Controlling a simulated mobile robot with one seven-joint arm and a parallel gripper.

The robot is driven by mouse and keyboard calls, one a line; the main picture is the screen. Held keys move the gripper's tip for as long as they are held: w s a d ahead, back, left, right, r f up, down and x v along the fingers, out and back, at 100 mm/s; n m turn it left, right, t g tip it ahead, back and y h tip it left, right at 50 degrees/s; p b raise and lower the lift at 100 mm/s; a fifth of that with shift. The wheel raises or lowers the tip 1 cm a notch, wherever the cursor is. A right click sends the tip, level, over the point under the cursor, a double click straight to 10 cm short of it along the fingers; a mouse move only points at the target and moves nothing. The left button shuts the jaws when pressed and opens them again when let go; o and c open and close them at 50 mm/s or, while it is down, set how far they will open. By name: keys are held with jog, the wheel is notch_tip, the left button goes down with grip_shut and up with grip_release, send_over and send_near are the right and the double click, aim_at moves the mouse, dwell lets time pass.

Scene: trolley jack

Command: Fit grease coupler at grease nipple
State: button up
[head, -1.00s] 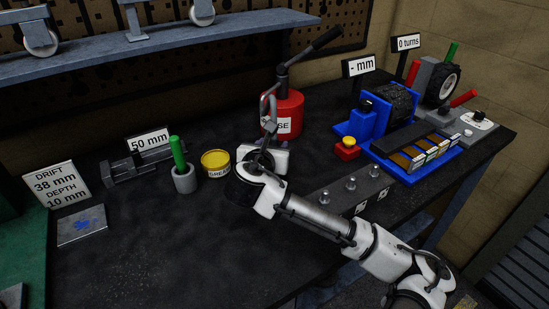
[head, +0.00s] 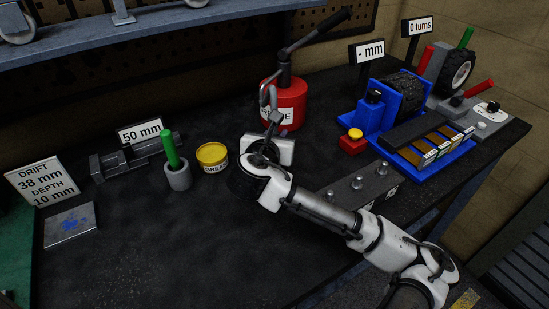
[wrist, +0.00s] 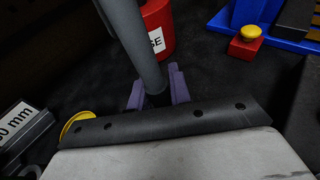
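The grey grease coupler (wrist: 152,75) on its hose runs down between the purple fingers of my gripper (wrist: 157,92) in the wrist view. The fingers are shut around it, and its lower tip is hidden. In the head view my gripper (head: 278,132) is just in front of the red grease pump (head: 287,103), which the hose (head: 264,93) comes from. A dark grey block (head: 342,205) right of my gripper carries three upright metal nipples, the nearest being one grease nipple (head: 328,194). The coupler is apart from all of them.
A yellow grease tin (head: 212,155) and a green-handled tool in a grey cup (head: 178,177) stand left of my gripper. A red box with a yellow button (head: 354,142) and a blue fixture (head: 395,105) stand right.

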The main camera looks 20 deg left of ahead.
grip_shut()
jog(key=shift+r, duration=0.1)
